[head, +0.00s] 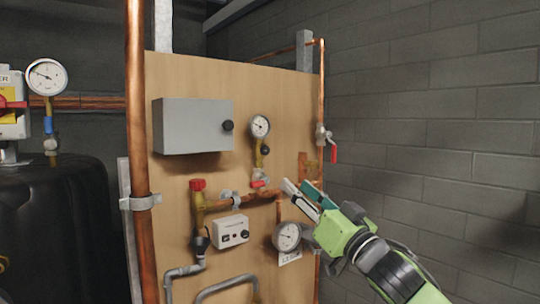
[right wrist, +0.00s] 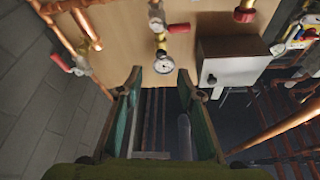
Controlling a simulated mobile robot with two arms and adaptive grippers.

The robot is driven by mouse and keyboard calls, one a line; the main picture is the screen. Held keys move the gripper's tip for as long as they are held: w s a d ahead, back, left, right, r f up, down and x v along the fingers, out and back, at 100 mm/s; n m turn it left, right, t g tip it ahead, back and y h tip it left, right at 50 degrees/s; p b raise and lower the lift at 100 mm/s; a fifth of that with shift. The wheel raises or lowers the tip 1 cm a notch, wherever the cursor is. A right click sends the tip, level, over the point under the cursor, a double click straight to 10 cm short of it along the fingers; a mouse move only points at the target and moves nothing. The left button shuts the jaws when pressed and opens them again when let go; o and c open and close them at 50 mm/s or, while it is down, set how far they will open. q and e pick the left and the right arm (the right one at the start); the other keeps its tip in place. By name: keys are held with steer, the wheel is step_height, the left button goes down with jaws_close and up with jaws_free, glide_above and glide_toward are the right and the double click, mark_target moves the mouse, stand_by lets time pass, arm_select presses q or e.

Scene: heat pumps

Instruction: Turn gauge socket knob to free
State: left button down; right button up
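The upper gauge (head: 260,126), a round white dial, stands on a brass socket (head: 260,160) on the wooden board. A small black knob (head: 265,151) sits on the socket's right side. My right gripper (head: 298,187), with green body and teal-lined fingers, is below and right of the socket, apart from it. In the right wrist view its fingers (right wrist: 158,82) are spread with nothing between them. A gauge (right wrist: 164,64) on a brass stem shows just beyond them; the small knob is too small to make out there. My left gripper is not in view.
A grey box (head: 194,126) with a black knob is left of the gauge. A copper pipe (head: 258,196), a white controller (head: 230,232) and a lower gauge (head: 287,236) are below. A red-handled valve (head: 333,152) sticks out at the board's right edge.

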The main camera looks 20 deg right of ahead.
steer(key=r, duration=0.2)
steer(key=p, duration=0.8)
glide_toward(267, 151)
steer(key=x, duration=0.7)
steer(key=shift+w+a+r, duration=0.1)
steer(key=shift+w+r, duration=0.05)
steer(key=shift+r, duration=0.05)
steer(key=shift+w+a, duration=0.15)
steer(key=shift+w, duration=0.35)
jaws_close()
